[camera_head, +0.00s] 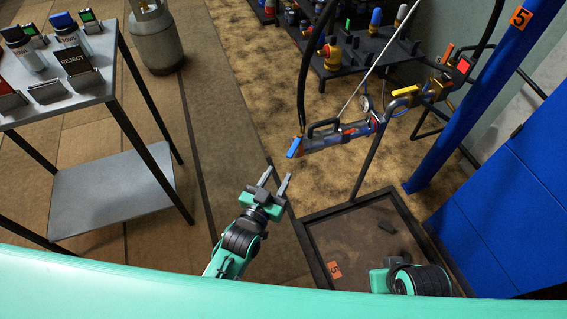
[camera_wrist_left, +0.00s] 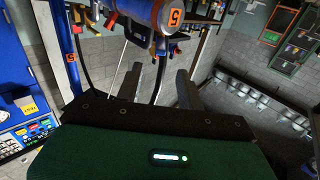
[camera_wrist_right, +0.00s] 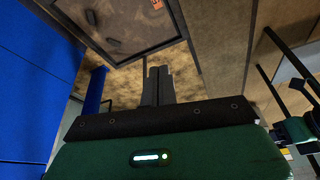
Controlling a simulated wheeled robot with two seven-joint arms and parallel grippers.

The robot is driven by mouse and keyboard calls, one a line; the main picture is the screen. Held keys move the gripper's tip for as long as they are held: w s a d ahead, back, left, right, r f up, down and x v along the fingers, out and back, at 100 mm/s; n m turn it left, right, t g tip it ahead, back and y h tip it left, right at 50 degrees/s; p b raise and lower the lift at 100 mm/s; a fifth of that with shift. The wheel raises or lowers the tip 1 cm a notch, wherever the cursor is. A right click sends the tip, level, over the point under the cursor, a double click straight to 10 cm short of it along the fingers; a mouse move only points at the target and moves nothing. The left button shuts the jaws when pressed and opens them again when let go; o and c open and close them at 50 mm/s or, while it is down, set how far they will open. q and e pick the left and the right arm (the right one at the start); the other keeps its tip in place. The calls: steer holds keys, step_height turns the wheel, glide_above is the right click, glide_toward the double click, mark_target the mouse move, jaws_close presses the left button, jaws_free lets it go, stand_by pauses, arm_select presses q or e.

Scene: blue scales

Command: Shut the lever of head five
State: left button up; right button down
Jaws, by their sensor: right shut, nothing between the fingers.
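A grey filling head (camera_head: 335,137) hangs on a black hose beside the blue post marked 5 (camera_head: 520,17). A blue lever-like piece (camera_head: 294,148) sticks out at its left end, and a yellow handle (camera_head: 405,91) sits on the pipe to its right. I cannot tell from these which one is the lever or how it is set. My left gripper (camera_head: 272,184) is open and empty, below and left of the head, apart from it. The left wrist view shows a cylinder with an orange 5 label (camera_wrist_left: 176,14) beyond the open fingers. My right gripper (camera_wrist_right: 158,84) is shut and empty, low over the floor tray.
A dark-framed floor tray (camera_head: 310,235) with an orange 5 tag lies below the head. A blue cabinet (camera_head: 505,190) stands at the right. A metal table (camera_head: 110,80) with bottles and a REJECT sign stands at the left. The floor between is clear.

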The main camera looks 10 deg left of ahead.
mark_target(295, 146)
arm_select(q)
steer(key=shift+s+a, duration=0.25)
steer(key=shift+s, duration=0.4)
arm_select(e)
steer(key=shift+f, duration=0.3)
